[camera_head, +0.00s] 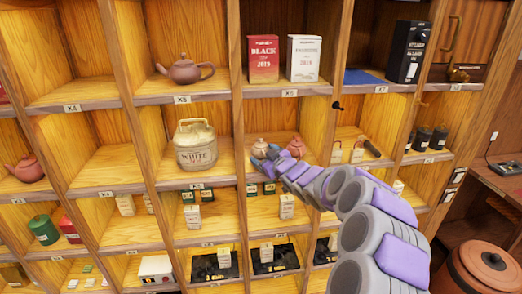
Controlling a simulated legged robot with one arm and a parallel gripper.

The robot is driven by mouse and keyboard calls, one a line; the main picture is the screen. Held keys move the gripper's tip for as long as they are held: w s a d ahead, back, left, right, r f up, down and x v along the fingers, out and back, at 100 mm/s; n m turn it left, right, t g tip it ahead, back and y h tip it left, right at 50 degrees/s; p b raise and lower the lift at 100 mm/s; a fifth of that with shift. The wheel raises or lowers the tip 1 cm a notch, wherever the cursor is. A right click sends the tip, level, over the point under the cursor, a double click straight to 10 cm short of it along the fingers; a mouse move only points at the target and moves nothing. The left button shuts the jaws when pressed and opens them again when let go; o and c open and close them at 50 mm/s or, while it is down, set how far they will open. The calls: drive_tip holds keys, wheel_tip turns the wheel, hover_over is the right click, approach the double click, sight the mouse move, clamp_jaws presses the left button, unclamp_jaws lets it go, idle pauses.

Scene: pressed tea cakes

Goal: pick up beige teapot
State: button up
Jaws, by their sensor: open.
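A small beige teapot (260,147) stands in a shelf cubby near the middle of the picture. My gripper (261,161) reaches into this cubby from the right and is open. Its tips are small in the picture, just below the beige teapot, and overlap its lower part. I cannot tell whether they touch it. A reddish teapot (297,146) stands just right of it, partly hidden by my arm.
The cubby shelf (250,173) has wooden dividers on both sides. A large beige "WHITE" container (195,146) fills the cubby to the left. A brown teapot (185,70) and red (263,60) and white (303,58) boxes stand above. Small boxes (287,207) stand below.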

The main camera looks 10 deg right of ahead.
drive_tip(key=shift+w+a+f, duration=0.15)
drive_tip(key=shift+w+a, duration=0.5)
drive_tip(key=shift+w, duration=0.2)
drive_tip(key=shift+d, duration=1.05)
drive_tip(key=shift+c, duration=1.4)
drive_tip(key=shift+a, duration=0.65)
drive_tip(key=c, duration=0.4)
drive_tip(key=shift+a, duration=0.15)
drive_tip(key=c, duration=0.3)
drive_tip(key=shift+d, duration=0.4)
clamp_jaws()
drive_tip(key=shift+d, duration=0.2)
